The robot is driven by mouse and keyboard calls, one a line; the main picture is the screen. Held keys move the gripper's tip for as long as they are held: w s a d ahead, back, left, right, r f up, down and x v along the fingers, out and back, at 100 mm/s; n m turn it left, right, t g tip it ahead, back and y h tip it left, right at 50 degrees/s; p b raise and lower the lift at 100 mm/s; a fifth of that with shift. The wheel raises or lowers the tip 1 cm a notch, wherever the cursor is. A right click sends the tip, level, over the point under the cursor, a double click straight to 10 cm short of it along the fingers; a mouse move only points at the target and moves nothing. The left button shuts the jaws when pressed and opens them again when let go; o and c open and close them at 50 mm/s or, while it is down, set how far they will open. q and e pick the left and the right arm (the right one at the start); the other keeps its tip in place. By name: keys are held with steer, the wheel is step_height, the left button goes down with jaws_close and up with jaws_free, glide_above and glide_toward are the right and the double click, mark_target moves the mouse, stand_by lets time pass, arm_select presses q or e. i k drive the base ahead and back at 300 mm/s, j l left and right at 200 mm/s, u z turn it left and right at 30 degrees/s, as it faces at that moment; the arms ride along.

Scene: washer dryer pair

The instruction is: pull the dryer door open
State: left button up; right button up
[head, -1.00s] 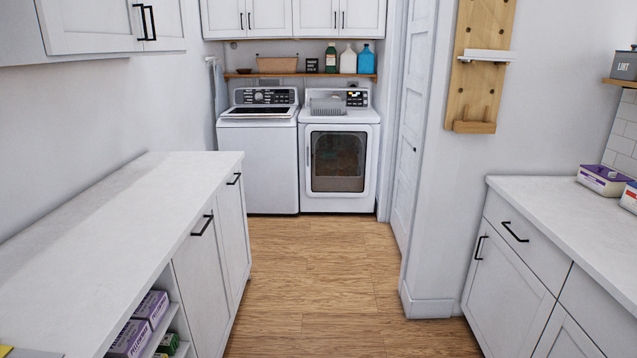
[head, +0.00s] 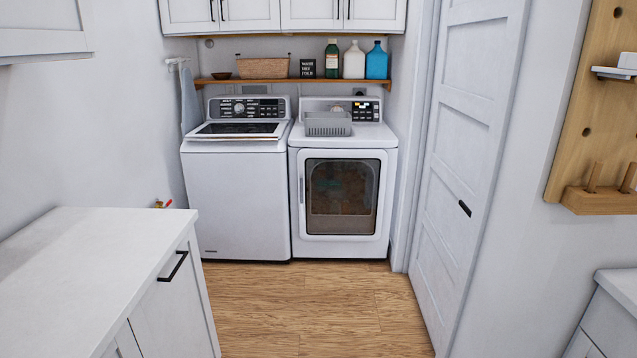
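The dryer (head: 390,165) is the white front-loading machine on the right of the pair, against the back wall. Its door (head: 342,230) has a dark square window and is shut. A thin grey handle (head: 301,178) runs upright along the door's left edge. Something brownish shows dimly behind the window. Neither of my grippers shows in the head view.
The washer (head: 236,205) stands left of the dryer. A grey basket (head: 328,127) sits on the dryer top. A white counter (head: 70,255) borders the left, a panelled door (head: 465,150) the right. The wood floor (head: 300,305) between is clear.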

mark_target(341, 192)
steer(key=i, duration=2.35)
